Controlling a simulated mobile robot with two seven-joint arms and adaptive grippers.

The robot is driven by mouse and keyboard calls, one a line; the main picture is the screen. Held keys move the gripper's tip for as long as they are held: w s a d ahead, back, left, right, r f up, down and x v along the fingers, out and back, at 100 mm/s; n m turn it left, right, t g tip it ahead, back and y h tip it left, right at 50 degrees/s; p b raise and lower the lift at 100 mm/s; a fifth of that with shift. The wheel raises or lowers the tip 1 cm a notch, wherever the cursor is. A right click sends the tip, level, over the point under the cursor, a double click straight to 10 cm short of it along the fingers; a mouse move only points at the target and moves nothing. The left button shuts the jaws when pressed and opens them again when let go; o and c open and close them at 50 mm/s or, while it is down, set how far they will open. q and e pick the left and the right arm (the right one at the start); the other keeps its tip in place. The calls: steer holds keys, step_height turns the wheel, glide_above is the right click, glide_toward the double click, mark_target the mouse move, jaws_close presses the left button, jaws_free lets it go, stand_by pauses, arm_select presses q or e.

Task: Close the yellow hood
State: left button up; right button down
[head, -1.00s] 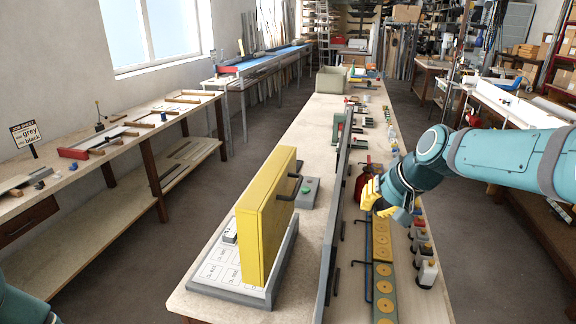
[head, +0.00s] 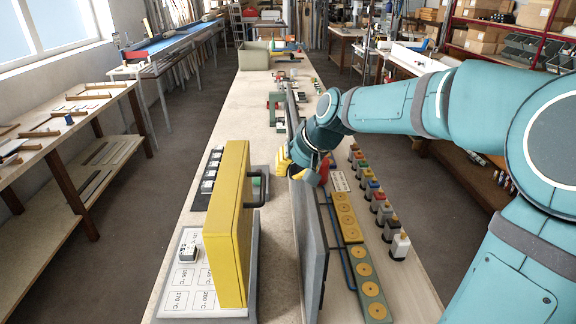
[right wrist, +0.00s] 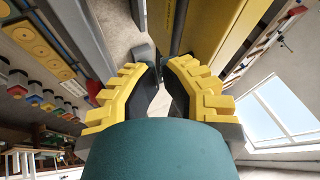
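The yellow hood (head: 228,225) stands upright on its edge, raised from a pale base plate (head: 180,300) printed with temperature values. A black handle (head: 262,188) sticks out from its right side. Part of a yellow panel, likely the hood, also shows in the right wrist view (right wrist: 215,25). My right gripper (head: 298,168) is to the right of and beyond the handle, apart from it, by the top of the grey divider. In the right wrist view its yellow-backed fingers (right wrist: 161,68) show a narrow gap with nothing seen held. My left gripper is out of view.
The grey upright divider (head: 308,245) runs along the bench right of the hood. Beyond it lie a green strip with yellow discs (head: 362,268) and several small coloured-top containers (head: 382,210). A small grey device (head: 188,244) sits on the base plate. Bare bench shows left of the divider.

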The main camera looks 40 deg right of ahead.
steer(key=x, duration=0.6)
steer(key=shift+w+f, duration=0.25)
steer(key=shift+a, duration=0.1)
